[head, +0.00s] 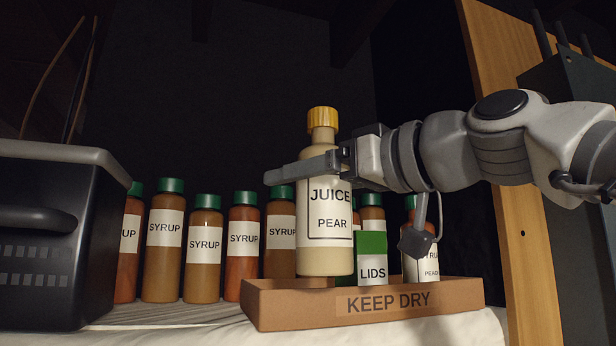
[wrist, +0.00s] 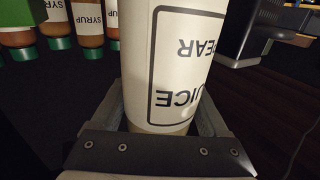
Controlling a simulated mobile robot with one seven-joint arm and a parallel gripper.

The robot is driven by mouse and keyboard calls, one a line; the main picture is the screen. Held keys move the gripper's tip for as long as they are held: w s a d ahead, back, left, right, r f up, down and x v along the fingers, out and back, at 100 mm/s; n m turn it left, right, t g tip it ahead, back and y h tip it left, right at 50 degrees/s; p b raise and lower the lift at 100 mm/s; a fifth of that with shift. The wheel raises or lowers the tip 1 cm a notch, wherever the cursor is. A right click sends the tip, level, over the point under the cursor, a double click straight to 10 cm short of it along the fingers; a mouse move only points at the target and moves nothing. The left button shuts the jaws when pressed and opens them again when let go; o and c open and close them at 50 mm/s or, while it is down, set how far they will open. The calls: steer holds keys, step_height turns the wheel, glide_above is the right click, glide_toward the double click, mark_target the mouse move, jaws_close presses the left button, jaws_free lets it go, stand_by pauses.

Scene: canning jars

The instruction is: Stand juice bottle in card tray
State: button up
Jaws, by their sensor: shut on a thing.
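The juice bottle (head: 325,255) is cream with a yellow cap and a "JUICE PEAR" label, and is upright. My gripper (head: 298,172) is shut on its upper body, below the neck. In the wrist view the bottle (wrist: 160,50) stands between the two fingers (wrist: 160,108), its label upside down. The brown card tray (head: 285,308), marked "KEEP DRY", is below the bottle. The bottle's base shows just above the tray's front rim, over its left part; I cannot tell the exact gap to the tray floor.
A green-and-white "LIDS" box (head: 371,258) and a syrup bottle (head: 425,265) appear in or behind the tray's middle and right. Several green-capped syrup bottles (head: 203,250) stand in a row behind and left. A black bin (head: 50,240) is far left; a wooden post (head: 515,150) is right.

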steer(key=shift+w+a+p, duration=1.8)
steer(key=shift+w+p, duration=0.8)
steer(key=shift+w, duration=3.55)
steer(key=shift+f+b, duration=2.85)
steer(key=shift+f, duration=0.1)
steer(key=shift+f+b, duration=0.45)
steer(key=shift+b, duration=0.05)
steer(key=o, duration=1.5)
steer(key=shift+o, duration=0.2)
steer(key=shift+s+d, duration=0.1)
